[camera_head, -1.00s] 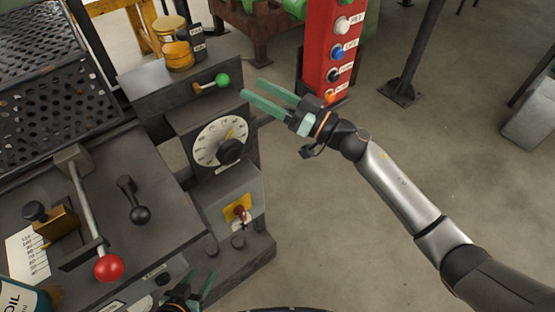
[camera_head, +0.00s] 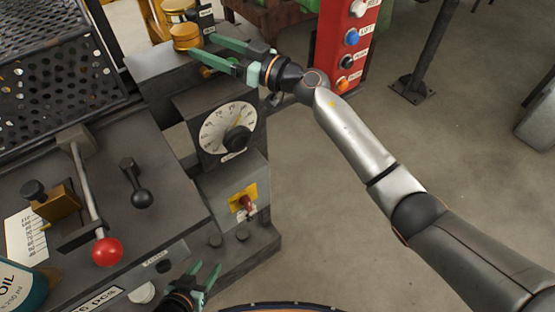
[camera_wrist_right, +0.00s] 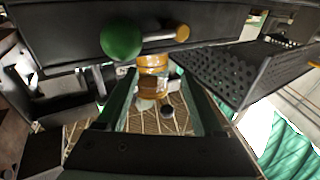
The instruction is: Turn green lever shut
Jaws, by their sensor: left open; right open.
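My left gripper (camera_head: 206,271) is open and empty at the bottom of the head view, away from the lever.
Below the lever are a round dial (camera_head: 227,128) and a yellow plate with a red switch (camera_head: 243,200). A red-knobbed lever (camera_head: 107,251) and a black-knobbed lever (camera_head: 141,198) stand to the left. A red button post (camera_head: 340,45) stands behind my right arm.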

